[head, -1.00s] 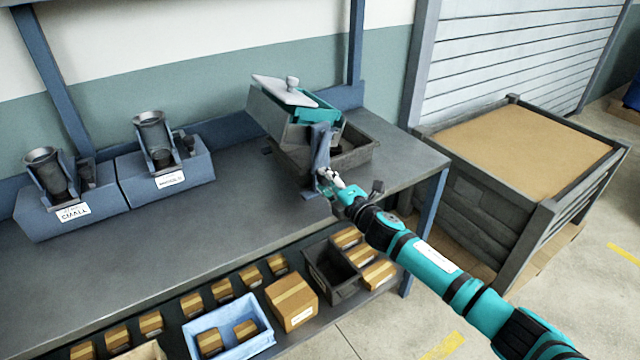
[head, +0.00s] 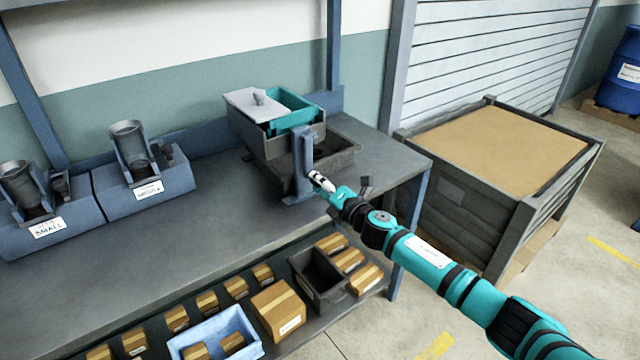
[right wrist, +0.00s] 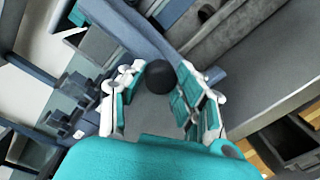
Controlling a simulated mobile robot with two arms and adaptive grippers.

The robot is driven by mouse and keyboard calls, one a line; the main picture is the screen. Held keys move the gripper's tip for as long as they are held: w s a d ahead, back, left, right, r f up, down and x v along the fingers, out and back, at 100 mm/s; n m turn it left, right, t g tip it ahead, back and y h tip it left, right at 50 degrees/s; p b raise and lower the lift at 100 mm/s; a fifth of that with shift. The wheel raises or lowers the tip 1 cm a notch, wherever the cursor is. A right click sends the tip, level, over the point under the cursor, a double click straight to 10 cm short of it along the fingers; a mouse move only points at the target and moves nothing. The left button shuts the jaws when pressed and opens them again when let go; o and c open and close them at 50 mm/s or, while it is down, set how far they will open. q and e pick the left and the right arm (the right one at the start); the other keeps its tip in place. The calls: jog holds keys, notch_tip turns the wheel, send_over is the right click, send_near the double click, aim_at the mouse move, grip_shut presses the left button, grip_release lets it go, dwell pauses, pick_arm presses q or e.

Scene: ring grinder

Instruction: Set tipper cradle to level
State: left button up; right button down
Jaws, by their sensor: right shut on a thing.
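The tipper cradle (head: 247,130) is a grey box on the bench that carries a teal bin (head: 292,108) and a pale grey lid with a knob (head: 256,99). It looks about level in the head view, above a dark tray (head: 345,155). An upright grey support post (head: 303,160) stands at its front. My left gripper is out of view.
Two blue-grey stands with metal cups, one labelled SMALL (head: 45,235), sit on the bench's left. The bench top (head: 190,235) in front of them is clear. A shelf below holds several cardboard boxes and a blue bin (head: 215,335). A large sand-filled crate (head: 455,220) stands right.

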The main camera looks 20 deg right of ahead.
jog(key=shift+d, duration=0.15)
jog(key=c, duration=0.9)
grip_release()
jog(key=shift+c, duration=0.2)
jog(key=v, duration=1.2)
